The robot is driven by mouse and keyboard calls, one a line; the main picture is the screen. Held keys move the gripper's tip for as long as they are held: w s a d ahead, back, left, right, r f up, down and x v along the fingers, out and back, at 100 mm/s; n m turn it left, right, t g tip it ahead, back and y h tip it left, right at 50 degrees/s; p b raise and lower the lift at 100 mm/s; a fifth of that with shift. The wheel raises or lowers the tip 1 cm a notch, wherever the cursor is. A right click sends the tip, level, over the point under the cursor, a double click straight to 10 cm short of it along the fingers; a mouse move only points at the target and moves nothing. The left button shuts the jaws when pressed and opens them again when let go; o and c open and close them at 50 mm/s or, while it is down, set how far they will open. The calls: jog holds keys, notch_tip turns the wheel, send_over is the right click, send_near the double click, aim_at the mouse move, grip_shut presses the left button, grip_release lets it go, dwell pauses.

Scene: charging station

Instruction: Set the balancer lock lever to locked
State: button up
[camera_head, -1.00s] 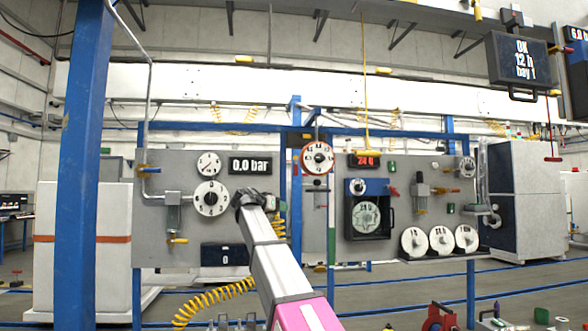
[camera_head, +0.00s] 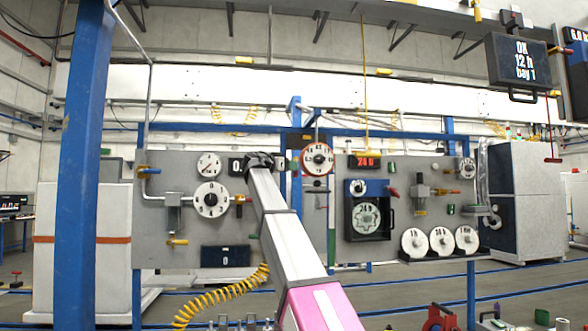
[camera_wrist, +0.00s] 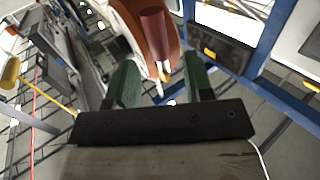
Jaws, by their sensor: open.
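The round balancer (camera_head: 317,159) with an orange-red rim hangs in the middle of the station. In the wrist view its orange side (camera_wrist: 130,14) fills the top middle. A dark red cylindrical handle (camera_wrist: 155,32) stands in front of it and looks like the lock lever; its set position is unclear. My gripper (camera_head: 260,158) is raised to the left of the balancer. In the wrist view my gripper (camera_wrist: 160,82) is open, its two green fingers apart with the red handle beyond the gap. I see no contact with the handle.
A pressure display (camera_head: 236,166) is partly covered by my gripper. A white dial (camera_head: 211,200) is on the left panel. A blue post (camera_head: 88,170) stands at left. A display with red digits (camera_head: 364,162) and a black-framed dial (camera_head: 367,215) are to the right.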

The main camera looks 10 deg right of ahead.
jog(key=shift+x, duration=1.6)
grip_shut()
